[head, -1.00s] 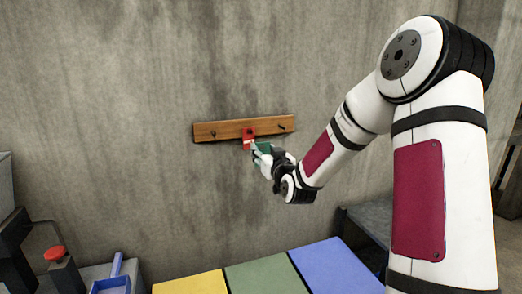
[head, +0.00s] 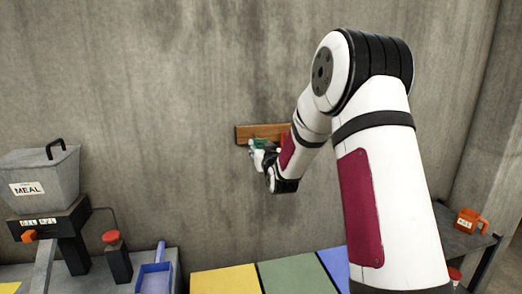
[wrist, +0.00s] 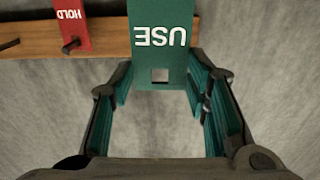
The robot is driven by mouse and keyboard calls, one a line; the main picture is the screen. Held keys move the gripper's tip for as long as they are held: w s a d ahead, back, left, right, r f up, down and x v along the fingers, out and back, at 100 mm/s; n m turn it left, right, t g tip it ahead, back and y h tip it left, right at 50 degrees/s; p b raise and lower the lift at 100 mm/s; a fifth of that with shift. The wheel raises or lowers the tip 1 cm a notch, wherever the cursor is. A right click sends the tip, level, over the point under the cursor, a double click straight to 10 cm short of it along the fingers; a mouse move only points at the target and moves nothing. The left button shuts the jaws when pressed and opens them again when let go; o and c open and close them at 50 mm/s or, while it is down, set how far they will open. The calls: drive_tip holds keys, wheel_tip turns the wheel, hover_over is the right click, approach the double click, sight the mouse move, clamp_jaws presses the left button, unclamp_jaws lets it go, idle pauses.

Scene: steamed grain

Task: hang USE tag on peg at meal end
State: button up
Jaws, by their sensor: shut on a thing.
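The green USE tag (wrist: 161,45) is between the fingers of my gripper (wrist: 160,105), which is shut on it. Its lettering is upside down in the wrist view, and its square hole shows near the gripper-side edge. In the head view the USE tag (head: 261,143) and my gripper (head: 258,157) are in front of the left part of the wooden peg board (head: 245,133). The tag covers part of the board (wrist: 105,38) in the wrist view. No peg shows through the hole. Whether tag and board touch, I cannot tell.
The red HOLD tag (wrist: 70,22) hangs on a peg (wrist: 70,46); a bare peg (wrist: 9,45) is beyond it. The MEAL hopper (head: 38,180) stands at the left. Yellow, green and blue panels lie below. My arm hides the board's right part.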

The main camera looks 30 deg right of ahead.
drive_tip(key=shift+f+b+x, duration=0.15)
drive_tip(key=shift+b+x, duration=0.75)
drive_tip(key=shift+x, duration=0.7)
drive_tip(key=shift+f+b+x, duration=0.15)
drive_tip(key=shift+b+x, duration=0.8)
drive_tip(key=shift+x, duration=0.65)
drive_tip(key=shift+f+b+x, duration=0.15)
drive_tip(key=shift+b+x, duration=0.75)
drive_tip(key=shift+x, duration=0.7)
drive_tip(key=o, duration=0.9)
drive_tip(key=v, duration=1.2)
drive_tip(key=shift+r, duration=0.1)
